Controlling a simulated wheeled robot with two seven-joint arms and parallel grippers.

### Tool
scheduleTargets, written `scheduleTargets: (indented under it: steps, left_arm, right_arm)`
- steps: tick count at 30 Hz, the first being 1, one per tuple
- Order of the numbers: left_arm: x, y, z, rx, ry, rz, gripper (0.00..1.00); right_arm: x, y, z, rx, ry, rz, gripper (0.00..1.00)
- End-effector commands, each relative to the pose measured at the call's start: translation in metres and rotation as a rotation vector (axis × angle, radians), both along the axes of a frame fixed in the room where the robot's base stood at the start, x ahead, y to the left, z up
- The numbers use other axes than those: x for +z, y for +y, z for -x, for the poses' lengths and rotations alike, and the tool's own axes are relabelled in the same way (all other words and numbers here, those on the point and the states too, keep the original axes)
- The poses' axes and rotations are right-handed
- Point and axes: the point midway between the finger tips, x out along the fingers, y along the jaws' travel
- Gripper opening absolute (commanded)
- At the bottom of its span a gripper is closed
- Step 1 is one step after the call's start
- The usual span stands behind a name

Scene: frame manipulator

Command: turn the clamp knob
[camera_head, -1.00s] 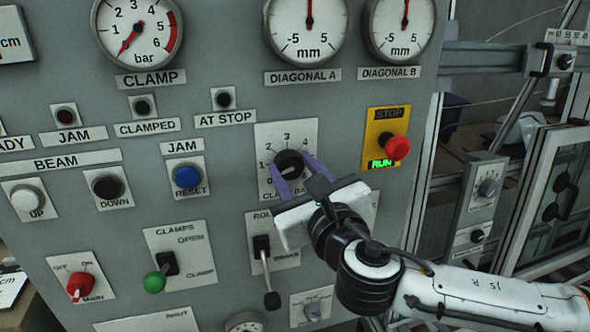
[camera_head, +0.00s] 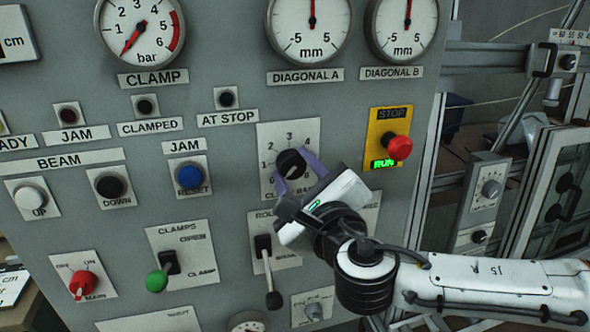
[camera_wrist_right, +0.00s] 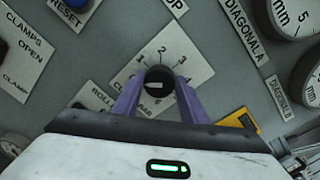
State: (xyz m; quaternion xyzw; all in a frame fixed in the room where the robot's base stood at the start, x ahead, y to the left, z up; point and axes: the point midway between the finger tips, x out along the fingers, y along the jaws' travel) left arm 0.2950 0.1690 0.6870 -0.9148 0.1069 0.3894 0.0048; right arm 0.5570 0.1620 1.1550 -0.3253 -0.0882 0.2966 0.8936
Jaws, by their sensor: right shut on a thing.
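The black clamp knob (camera_head: 291,162) sits on a white dial plate (camera_head: 304,134) with a numbered scale on the grey panel. My right gripper (camera_head: 291,170) has its two purple fingers on either side of the knob and is shut on it. In the right wrist view the knob (camera_wrist_right: 158,82) sits between the fingertips, with a pale mark on its face, and the dial plate appears tilted. The fingers partly cover the lettering below the dial. The clamp gauge (camera_head: 140,28) has its red needle at the low end, near 0 bar. My left gripper is not in view.
A red stop button (camera_head: 398,148) on a yellow plate is right of the dial. A lever (camera_head: 266,270) hangs just below my gripper. A blue reset button (camera_head: 189,176) and a green-knobbed clamps lever (camera_head: 160,279) are to the left.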

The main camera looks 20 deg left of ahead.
Motion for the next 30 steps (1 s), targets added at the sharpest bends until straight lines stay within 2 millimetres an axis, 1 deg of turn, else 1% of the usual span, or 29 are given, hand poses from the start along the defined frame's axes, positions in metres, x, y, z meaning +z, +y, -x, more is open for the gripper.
scheduleTargets:
  steps: [8,9,11,12,20,23,26,30]
  left_arm:
    - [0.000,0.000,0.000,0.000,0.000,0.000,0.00]
    - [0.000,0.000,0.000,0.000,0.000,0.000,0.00]
    - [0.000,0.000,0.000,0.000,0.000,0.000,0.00]
    - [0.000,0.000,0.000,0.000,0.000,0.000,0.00]
    - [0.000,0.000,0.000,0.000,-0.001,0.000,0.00]
    - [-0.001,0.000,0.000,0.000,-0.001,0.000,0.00]
    - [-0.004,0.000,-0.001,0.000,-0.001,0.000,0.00]
    - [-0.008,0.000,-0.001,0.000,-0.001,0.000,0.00]
  right_arm:
    - [-0.001,0.000,0.000,0.000,-0.002,0.004,0.17]
    - [-0.001,0.000,0.000,0.000,-0.002,0.004,0.46]
    - [-0.001,0.000,0.000,0.000,-0.002,0.004,0.56]
    - [-0.001,0.000,0.000,-0.001,-0.001,0.003,0.58]
    - [0.000,0.000,0.000,0.000,-0.001,0.002,0.58]
    - [-0.001,-0.003,0.004,0.001,-0.001,0.001,0.58]
    - [-0.001,-0.010,0.013,0.001,0.000,0.001,0.58]
    - [-0.001,-0.024,0.033,0.001,0.000,0.000,0.58]
